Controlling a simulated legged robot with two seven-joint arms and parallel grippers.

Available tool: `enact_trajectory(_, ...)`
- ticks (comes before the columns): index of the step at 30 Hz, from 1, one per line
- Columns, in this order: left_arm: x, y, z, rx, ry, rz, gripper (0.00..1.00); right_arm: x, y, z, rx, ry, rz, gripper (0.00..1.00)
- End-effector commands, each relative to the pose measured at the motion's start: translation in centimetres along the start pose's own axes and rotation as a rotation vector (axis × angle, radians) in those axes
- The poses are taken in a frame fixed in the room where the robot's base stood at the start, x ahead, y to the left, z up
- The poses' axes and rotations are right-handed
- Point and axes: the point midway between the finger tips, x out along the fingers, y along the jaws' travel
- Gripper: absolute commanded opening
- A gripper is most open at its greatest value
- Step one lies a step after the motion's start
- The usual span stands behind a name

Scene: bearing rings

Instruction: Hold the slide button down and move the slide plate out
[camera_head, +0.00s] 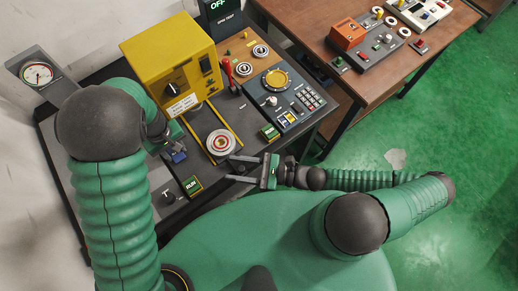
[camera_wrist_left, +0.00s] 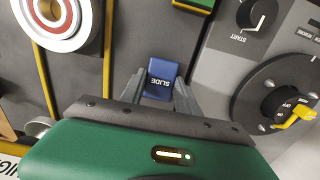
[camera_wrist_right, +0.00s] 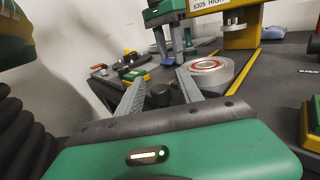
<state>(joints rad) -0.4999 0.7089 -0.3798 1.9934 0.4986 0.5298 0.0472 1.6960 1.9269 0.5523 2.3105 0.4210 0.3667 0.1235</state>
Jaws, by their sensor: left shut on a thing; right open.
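The blue button marked SLIDE (camera_wrist_left: 161,76) sits between the fingers of my left gripper (camera_wrist_left: 160,86), which is shut on it; the button also shows in the head view (camera_head: 179,157). The slide plate lies between two yellow rails, largely under a round bearing ring (camera_head: 221,142) with white and red rings; the plate's own edges are hard to make out. My right gripper (camera_head: 229,167) is open, just in front of the ring, pointing left. In the right wrist view a dark round knob (camera_wrist_right: 160,95) shows between its fingers, apparently untouched.
A yellow press housing (camera_head: 165,60) stands behind the rails. A green RUN button (camera_head: 192,185) and the START knob (camera_head: 168,196) lie at the front left. A second green button (camera_head: 269,132) and a keypad panel (camera_head: 308,98) are to the right.

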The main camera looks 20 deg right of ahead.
Motion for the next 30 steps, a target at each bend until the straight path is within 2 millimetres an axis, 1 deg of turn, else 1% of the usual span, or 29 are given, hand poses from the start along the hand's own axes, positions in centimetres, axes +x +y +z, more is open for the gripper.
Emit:
enact_trajectory(6, 0.0, 0.1, 0.0, 0.002, 0.0, 0.002, 0.0, -5.6, -0.1, -0.3, -0.001, 0.011, -0.002, 0.43)
enact_trajectory(9, 0.0, 0.2, 0.0, 0.002, 0.0, 0.002, 0.0, -8.0, -0.1, -0.3, 0.0, 0.009, -0.001, 0.43)
enact_trajectory(12, 0.0, 0.2, 0.0, 0.002, 0.0, 0.002, 0.0, -9.7, -0.1, -0.2, 0.0, 0.006, -0.001, 0.43)
enact_trajectory(16, 0.0, 0.2, 0.0, 0.002, 0.0, 0.002, 0.0, -10.8, -0.1, -0.2, 0.001, 0.004, -0.001, 0.43)
enact_trajectory(23, 0.0, 0.2, 0.0, 0.002, 0.0, 0.002, 0.0, -10.9, -0.1, -0.1, 0.001, 0.001, 0.0, 0.43)
enact_trajectory(24, 0.0, 0.2, 0.0, 0.002, 0.0, 0.002, 0.42, -10.9, -0.1, -0.1, 0.001, 0.001, 0.0, 0.43)
enact_trajectory(29, 0.0, 0.1, 0.0, 0.001, 0.0, 0.002, 0.63, -10.9, -0.1, -0.1, 0.001, 0.001, 0.0, 0.43)
enact_trajectory(30, 0.0, 0.1, 0.0, 0.001, 0.0, 0.001, 0.63, -10.9, -0.1, -0.1, 0.001, 0.001, 0.0, 0.43)
